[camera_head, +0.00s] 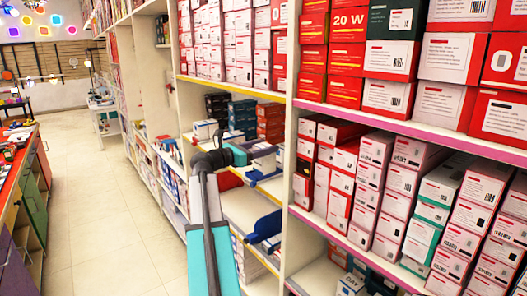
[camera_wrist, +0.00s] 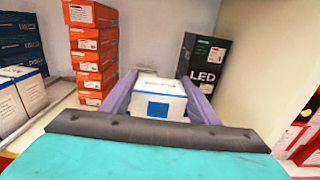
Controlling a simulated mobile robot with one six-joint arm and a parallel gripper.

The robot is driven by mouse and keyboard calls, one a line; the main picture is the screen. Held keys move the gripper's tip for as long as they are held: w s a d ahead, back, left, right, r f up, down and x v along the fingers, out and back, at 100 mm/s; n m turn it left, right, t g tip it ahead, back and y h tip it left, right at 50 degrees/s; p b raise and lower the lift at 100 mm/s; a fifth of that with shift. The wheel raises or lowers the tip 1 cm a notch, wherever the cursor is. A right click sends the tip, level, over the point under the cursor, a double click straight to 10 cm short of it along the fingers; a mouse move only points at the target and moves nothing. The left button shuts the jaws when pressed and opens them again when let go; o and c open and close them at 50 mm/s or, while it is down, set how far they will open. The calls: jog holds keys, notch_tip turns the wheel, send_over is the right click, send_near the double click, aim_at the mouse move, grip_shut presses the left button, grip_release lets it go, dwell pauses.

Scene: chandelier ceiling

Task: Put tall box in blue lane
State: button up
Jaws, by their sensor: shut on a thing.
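My gripper (camera_wrist: 158,98) has its two purple fingers on either side of a white box (camera_wrist: 158,84) with blue stripes and a blue label, and is shut on it. The box's lower part is hidden behind my gripper body. In the head view my gripper (camera_head: 250,150) reaches into the middle shelf bay. I cannot tell for sure whether the held box is the tall box. A dark upright LED box (camera_wrist: 203,62) stands just behind it to the right. I cannot make out a clearly marked blue lane.
Orange boxes (camera_wrist: 92,52) are stacked left of the held box, with dark blue boxes (camera_wrist: 20,42) farther left. A white shelf wall (camera_wrist: 262,60) closes the right side. A lower shelf (camera_head: 245,207) has bare room and a blue object (camera_head: 265,226). The aisle floor (camera_head: 105,200) is clear.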

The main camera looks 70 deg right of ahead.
aim_at(265, 143)
jog(key=shift+w+d+f+p, duration=0.1)
jog(key=shift+w+d+p, duration=0.2)
jog(key=shift+d, duration=0.6)
jog(key=shift+w+d+f+p, duration=0.1)
jog(key=shift+w+d, duration=0.25)
jog(key=shift+d, duration=0.5)
jog(key=shift+d, duration=0.1)
jog(key=shift+w+d, duration=0.2)
jog(key=shift+d, duration=0.3)
jog(key=shift+f+p, duration=1.05)
jog(key=shift+f, duration=0.75)
jog(key=shift+f, duration=0.1)
jog(key=o, duration=1.1)
